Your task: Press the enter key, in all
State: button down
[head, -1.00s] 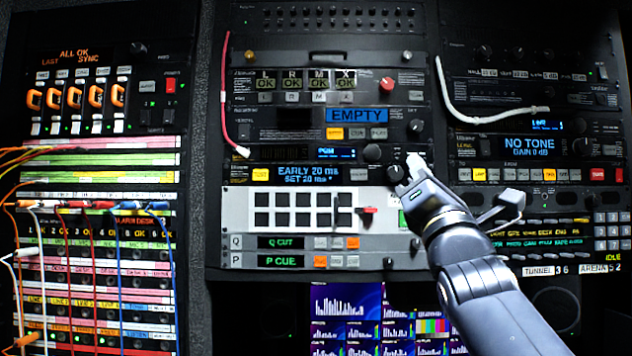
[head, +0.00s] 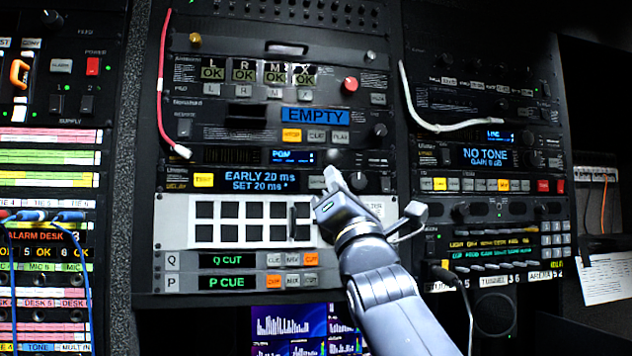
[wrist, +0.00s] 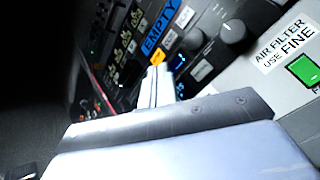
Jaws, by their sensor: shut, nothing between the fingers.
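The delay unit's blue display (head: 255,181) reads EARLY 20 ms, SET 20 ms with an asterisk. Just right of it is a small pale key (head: 317,182); I cannot read its label, so I cannot confirm it as the enter key. A dark knob (head: 358,181) is further right. My gripper (head: 331,176) is shut and empty, its tips in front of the panel between that key and the knob. I cannot tell if they touch. In the wrist view the shut fingers (wrist: 157,86) point at the rack, hiding part of the unit.
A yellow key (head: 203,180) is left of the display. Above are a lit EMPTY display (head: 315,116) and several keys. Below is a white panel (head: 176,220) with dark windows. A green switch (wrist: 303,70) sits on the pale AIR FILTER panel. A numeric keypad (head: 555,240) is far right.

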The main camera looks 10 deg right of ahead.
aim_at(323, 187)
jog(key=shift+w+p, duration=1.8)
jog(key=shift+w, duration=2.4)
jog(key=shift+w, duration=0.45)
jog(key=shift+w, duration=0.3)
jog(key=shift+b, duration=0.3)
jog(key=shift+s+b, duration=0.65)
jog(key=shift+s, duration=0.1)
jog(key=shift+s, duration=0.1)
